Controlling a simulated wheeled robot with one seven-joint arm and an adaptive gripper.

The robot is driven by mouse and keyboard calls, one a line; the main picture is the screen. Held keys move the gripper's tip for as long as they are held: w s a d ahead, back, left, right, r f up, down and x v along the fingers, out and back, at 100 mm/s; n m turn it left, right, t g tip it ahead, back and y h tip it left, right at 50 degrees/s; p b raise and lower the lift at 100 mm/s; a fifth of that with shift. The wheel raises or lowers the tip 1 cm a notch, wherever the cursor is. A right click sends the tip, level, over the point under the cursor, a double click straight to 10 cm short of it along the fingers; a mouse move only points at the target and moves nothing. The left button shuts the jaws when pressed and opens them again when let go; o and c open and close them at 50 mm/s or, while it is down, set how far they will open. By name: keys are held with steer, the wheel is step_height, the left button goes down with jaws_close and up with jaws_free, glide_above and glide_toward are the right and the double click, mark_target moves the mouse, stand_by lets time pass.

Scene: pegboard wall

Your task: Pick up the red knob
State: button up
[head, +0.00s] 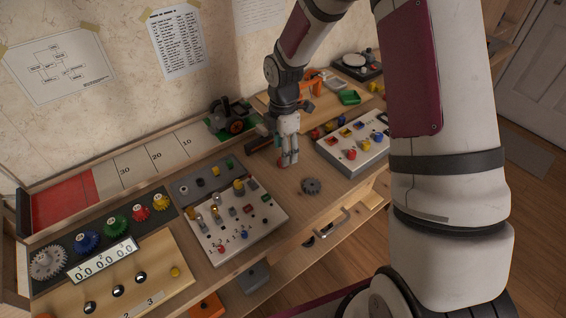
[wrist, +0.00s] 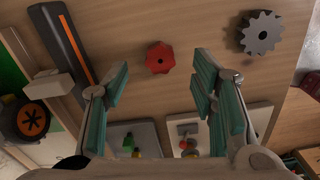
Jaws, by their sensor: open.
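The red knob (wrist: 160,57) lies on the wooden bench top in the wrist view, apart from both fingers. It appears near the level of the fingertips, in the gap between them. My gripper (wrist: 160,80) is open and empty, with teal pads on both fingers. In the head view my gripper (head: 288,161) points down over the bench, between the grey switch panel and the white box with coloured knobs. There the red knob is mostly hidden by the fingers, with only a trace of red beside them.
A dark grey gear (wrist: 261,33) lies to the right of the knob; it also shows in the head view (head: 311,186). A dark bar with an orange stripe (wrist: 65,45) lies to the left. The switch panel (head: 245,222) and the knob box (head: 345,157) flank the gripper.

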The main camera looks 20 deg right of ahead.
step_height(320, 180, down, 4)
steer(key=shift+a+r, duration=0.1)
steer(key=shift+r, duration=0.1)
steer(key=c, duration=0.9)
steer(key=shift+o, duration=0.2)
